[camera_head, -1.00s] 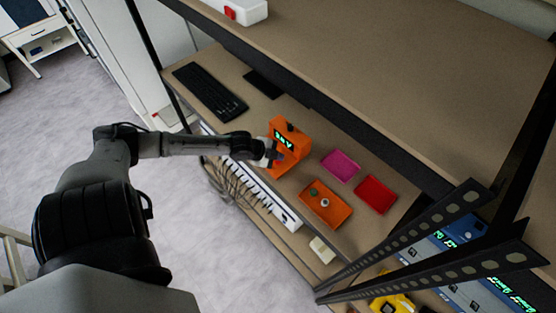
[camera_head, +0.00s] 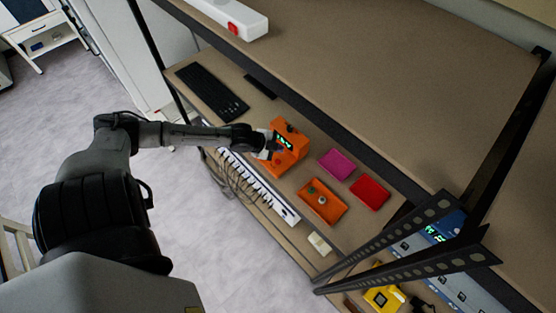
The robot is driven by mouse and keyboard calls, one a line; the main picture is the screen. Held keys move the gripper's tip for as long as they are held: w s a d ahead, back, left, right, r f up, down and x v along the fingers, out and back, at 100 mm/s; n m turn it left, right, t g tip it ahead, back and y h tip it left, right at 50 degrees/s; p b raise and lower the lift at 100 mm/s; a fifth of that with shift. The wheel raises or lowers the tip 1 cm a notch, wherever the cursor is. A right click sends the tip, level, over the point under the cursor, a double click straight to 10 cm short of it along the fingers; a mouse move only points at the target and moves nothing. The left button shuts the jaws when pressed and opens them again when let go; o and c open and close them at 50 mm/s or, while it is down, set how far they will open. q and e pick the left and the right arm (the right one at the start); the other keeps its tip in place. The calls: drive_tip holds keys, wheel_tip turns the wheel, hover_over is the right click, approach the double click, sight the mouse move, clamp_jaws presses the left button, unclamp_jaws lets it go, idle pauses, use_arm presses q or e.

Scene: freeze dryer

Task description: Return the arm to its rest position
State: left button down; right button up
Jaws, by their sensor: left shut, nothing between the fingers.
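My left arm comes in from the left and reaches to the bench shelf. My left gripper (camera_head: 267,148) is shut with nothing in it, close to the front of the orange device (camera_head: 291,157) with a lit green display. I cannot tell whether the fingertips touch the device. My right gripper is not in view.
On the same shelf are an orange tray (camera_head: 334,215) holding small items, a magenta tray (camera_head: 337,165), a red tray (camera_head: 370,193) and a black keyboard (camera_head: 212,91). A white power strip (camera_head: 262,190) with cables runs along the front. A perforated metal upright (camera_head: 385,240) stands right.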

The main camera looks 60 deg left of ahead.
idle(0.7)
use_arm(q)
drive_tip(key=s+a+f+n+g+y, duration=0.2)
drive_tip(key=s, duration=0.1)
drive_tip(key=shift+g, duration=0.4)
drive_tip(key=shift+s+d+r+n+g+y, duration=0.2)
drive_tip(key=shift+s+r+n+g+y, duration=0.1)
drive_tip(key=shift+s+r+g+y, duration=0.6)
drive_tip(key=s+d+r+n+h+p, duration=0.1)
drive_tip(key=s+d+r+n, duration=0.1)
drive_tip(key=s+d, duration=0.5)
drive_tip(key=s+d+r+n+h, duration=0.1)
drive_tip(key=s+d+n, duration=0.1)
drive_tip(key=d, duration=0.9)
drive_tip(key=s+d+r+n+p, duration=0.1)
drive_tip(key=s+d+r+n, duration=0.1)
drive_tip(key=s+d, duration=0.5)
wheel_tip(320, 180, down, 49)
drive_tip(key=w+d+b, duration=0.2)
drive_tip(key=b, duration=4.6)
drive_tip(key=shift+r+g+b, duration=0.2)
drive_tip(key=shift+g+b, duration=0.15)
drive_tip(key=shift+g, duration=0.05)
drive_tip(key=shift+r, duration=0.1)
